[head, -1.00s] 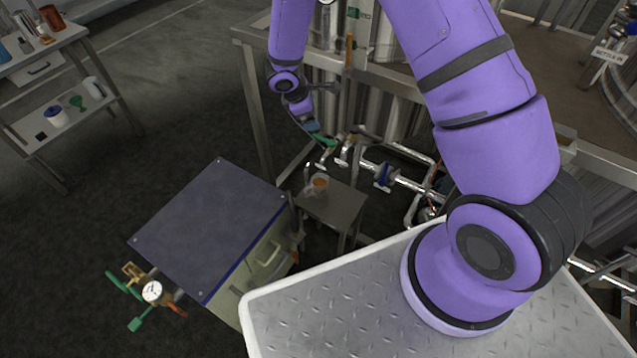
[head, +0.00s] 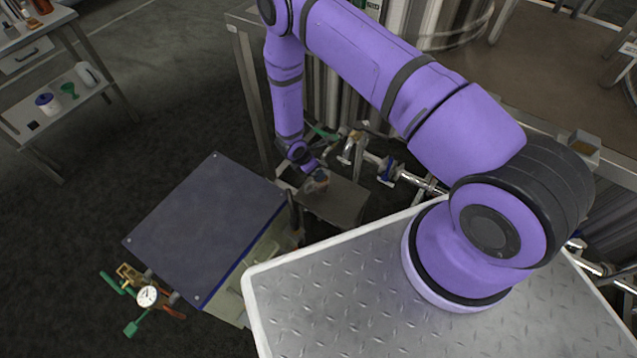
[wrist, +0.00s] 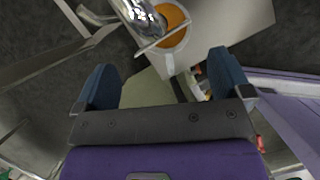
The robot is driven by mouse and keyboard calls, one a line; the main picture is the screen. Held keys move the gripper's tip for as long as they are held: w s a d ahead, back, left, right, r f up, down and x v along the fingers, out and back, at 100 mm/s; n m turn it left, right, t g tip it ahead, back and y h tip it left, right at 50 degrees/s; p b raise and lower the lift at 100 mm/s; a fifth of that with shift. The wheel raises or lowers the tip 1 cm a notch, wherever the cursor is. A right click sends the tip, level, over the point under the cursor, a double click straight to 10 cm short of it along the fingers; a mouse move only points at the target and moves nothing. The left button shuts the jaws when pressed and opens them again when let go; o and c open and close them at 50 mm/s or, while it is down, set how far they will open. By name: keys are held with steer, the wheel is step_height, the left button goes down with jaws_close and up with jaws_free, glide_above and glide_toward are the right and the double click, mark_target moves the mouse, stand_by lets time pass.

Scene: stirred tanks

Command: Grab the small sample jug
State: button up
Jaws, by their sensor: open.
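The small sample jug (wrist: 174,24) is a clear vessel with orange contents, at the top of the wrist view. A pale strip, perhaps its handle, points from it toward my gripper. A shiny metal spout covers part of its top there. In the head view the jug (head: 316,186) stands on a small grey stand (head: 338,203), partly hidden by my gripper. My gripper (wrist: 163,75) is open and empty, its two blue fingers apart. The jug lies beyond the fingertips, not between them. In the head view my gripper (head: 318,173) is right by the jug; contact cannot be told.
Pipes and a blue-marked valve (head: 386,170) crowd the space right of the stand. A dark-topped cabinet (head: 205,225) stands to its left, with gauge fittings (head: 147,296) at its side. A shelf trolley (head: 70,100) is far left. Open floor lies between trolley and cabinet.

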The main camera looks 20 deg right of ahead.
mark_target(316, 185)
steer(key=shift+s+a+f+x, duration=0.1)
steer(key=shift+a+x, duration=0.05)
steer(key=shift+x, duration=1.15)
steer(key=shift+s+a+f+x, duration=0.1)
steer(key=shift+a+x, duration=0.05)
steer(key=shift+x, duration=1.2)
steer(key=shift+s+a+x, duration=0.15)
steer(key=shift+x, duration=1.15)
steer(key=c, duration=1.1)
steer(key=shift+r, duration=0.3)
steer(key=shift+s, duration=0.15)
